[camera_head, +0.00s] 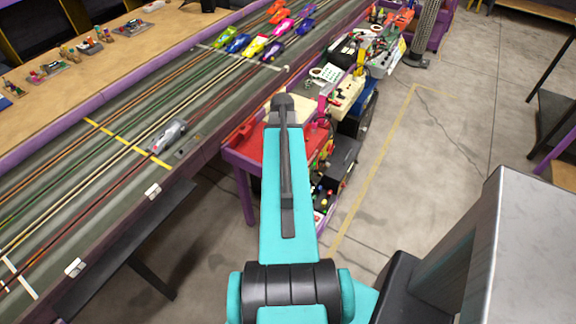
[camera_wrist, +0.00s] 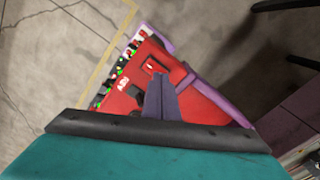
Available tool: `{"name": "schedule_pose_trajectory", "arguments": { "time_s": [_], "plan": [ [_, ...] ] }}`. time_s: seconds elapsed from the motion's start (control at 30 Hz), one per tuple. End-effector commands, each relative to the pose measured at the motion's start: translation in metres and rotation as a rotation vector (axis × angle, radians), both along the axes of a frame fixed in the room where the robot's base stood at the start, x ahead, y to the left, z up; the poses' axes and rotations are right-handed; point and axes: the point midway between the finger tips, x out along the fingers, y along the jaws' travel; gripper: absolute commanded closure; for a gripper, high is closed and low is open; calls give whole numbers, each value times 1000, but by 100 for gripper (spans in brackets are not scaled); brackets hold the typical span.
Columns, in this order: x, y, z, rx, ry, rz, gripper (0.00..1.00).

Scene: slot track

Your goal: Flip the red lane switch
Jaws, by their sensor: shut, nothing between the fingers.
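A red panel (camera_wrist: 200,98) fills the middle of the wrist view, with purple edging, white lettering and a row of small coloured parts along its left side. A small dark red-framed fitting with a white mark, possibly the lane switch (camera_wrist: 153,66), sits on it just above my fingertips in the picture. My gripper (camera_wrist: 161,79) is shut and empty, pointing at the panel; I cannot tell whether it touches. In the head view the red panel (camera_head: 247,142) shows beside my arm, which hides part of it; the switch cannot be made out there.
A slot track (camera_head: 100,150) with coloured lanes runs along the left, with a silver car (camera_head: 168,134) and several coloured cars farther back. A cluttered side table (camera_head: 243,158) carries boxes and parts. Open concrete floor (camera_head: 420,190) lies to the right.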

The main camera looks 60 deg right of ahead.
Motion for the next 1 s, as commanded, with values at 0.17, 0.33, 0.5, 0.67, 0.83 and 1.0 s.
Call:
{"name": "schedule_pose_trajectory", "arguments": {
  "time_s": [0.17,0.33,0.5,0.67,0.83,1.0],
  "plan": [
    [0,0,0,0,0,0,100],
    [0,0,-2,0,0,0,100],
    [0,0,-4,0,0,0,100],
    [0,0,-5,0,0,0,100],
    [0,0,-7,0,0,-1,100],
    [0,0,-8,0,0,-1,100]
  ]
}}
